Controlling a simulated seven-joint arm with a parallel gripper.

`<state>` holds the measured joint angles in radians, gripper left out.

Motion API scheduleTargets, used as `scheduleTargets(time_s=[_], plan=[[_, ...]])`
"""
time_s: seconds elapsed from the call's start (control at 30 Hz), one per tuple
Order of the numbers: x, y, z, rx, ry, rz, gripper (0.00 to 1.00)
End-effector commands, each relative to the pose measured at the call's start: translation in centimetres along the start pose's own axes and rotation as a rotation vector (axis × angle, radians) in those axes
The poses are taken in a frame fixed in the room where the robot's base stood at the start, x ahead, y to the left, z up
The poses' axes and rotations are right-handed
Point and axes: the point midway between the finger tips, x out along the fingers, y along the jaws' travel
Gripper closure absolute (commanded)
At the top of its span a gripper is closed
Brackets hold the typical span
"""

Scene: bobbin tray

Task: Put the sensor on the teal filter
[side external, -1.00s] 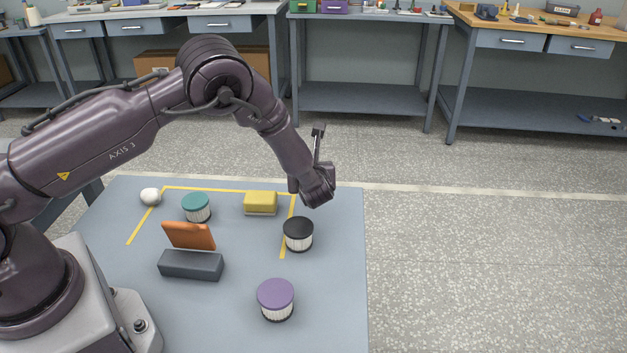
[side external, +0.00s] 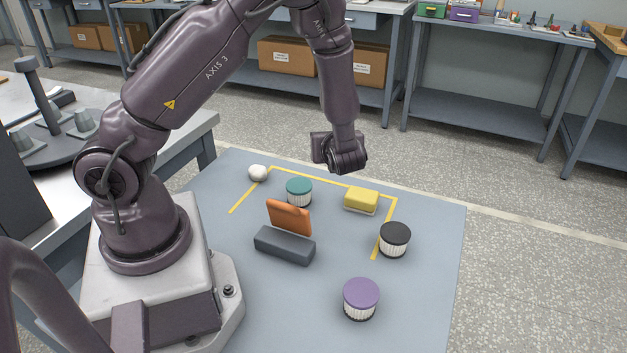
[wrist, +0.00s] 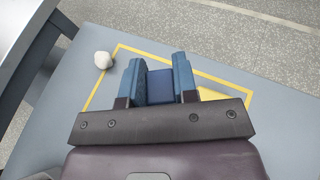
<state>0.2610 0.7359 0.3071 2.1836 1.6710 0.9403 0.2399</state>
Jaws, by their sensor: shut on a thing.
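The teal filter (side external: 299,192), a short pleated cylinder with a teal lid, stands upright near the back of the blue-grey table. My gripper (side external: 338,165) is raised, appearing behind and right of the teal filter in the side view; its fingers are hard to make out there. In the wrist view my gripper (wrist: 160,72) is shut on a dark blue block (wrist: 161,86), apparently the sensor. The block sits between the two blue fingers, and its far side is hidden. I cannot make out the teal filter in the wrist view.
A yellow block (side external: 361,201), black filter (side external: 395,240) and purple filter (side external: 361,300) stand to the right. An orange panel (side external: 289,217) rises by a dark grey block (side external: 284,245) in front of the teal filter.

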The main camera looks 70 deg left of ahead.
Motion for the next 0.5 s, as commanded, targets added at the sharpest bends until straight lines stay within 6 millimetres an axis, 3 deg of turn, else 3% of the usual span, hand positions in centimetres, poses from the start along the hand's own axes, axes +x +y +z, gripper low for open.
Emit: scheduleTargets(time_s=[0.03, 0.2, 0.33, 0.5], plan=[[1.2, 1.8, 0.5, -0.024, 0.000, 0.063, 0.96], [2.9, 5.8, 1.2, -0.083, 0.002, 0.205, 0.96], [3.4, 7.1, 0.1, -0.101, 0.005, 0.254, 0.96], [4.3, 7.1, -2.3, -0.104, 0.006, 0.257, 0.96]])
